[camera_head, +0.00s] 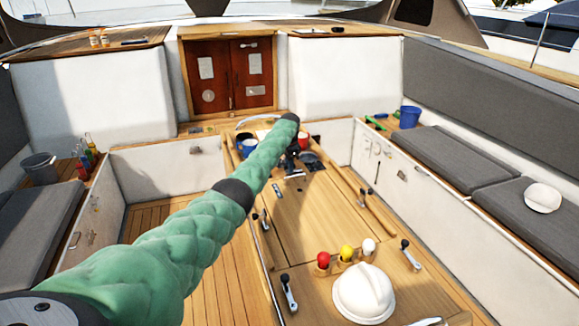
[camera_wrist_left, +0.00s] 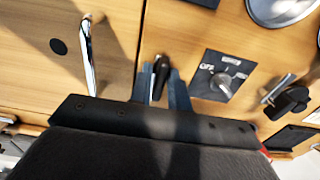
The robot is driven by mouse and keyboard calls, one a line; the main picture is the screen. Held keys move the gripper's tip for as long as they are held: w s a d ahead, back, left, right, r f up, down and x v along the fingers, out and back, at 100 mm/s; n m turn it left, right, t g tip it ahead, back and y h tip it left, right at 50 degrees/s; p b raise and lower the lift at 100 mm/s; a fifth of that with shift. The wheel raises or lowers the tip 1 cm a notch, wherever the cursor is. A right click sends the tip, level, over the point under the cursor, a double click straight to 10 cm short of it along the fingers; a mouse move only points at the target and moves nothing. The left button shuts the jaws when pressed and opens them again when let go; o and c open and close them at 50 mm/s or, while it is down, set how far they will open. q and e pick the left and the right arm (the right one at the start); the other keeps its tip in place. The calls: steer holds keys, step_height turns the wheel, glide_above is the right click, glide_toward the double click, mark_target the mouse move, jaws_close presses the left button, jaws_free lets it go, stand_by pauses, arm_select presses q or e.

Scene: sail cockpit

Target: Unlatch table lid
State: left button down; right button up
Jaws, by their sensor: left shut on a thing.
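The table lid (camera_head: 312,222) is a pale wood panel in the middle of the cockpit, and it looks closed and flat. Small latches with black knobs sit along its edges, at the left (camera_head: 289,290) and right (camera_head: 410,255). My left gripper (camera_wrist_left: 162,86) is at the table's far end, mostly hidden behind my arm in the head view. In the left wrist view its two fingers are shut on a black latch handle (camera_wrist_left: 161,72), which stands between them close to a panel seam. My right gripper is in neither view.
A rotary switch marked OFF (camera_wrist_left: 222,84) is right of the fingers, and a chrome handle (camera_wrist_left: 87,52) is left. A white helmet-like dome (camera_head: 365,293) and red, yellow and white-topped pegs (camera_head: 346,254) occupy the table's near end. Benches flank both sides.

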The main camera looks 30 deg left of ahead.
arm_select(q)
steer(key=shift+w+r, duration=0.1)
steer(key=shift+r, duration=0.1)
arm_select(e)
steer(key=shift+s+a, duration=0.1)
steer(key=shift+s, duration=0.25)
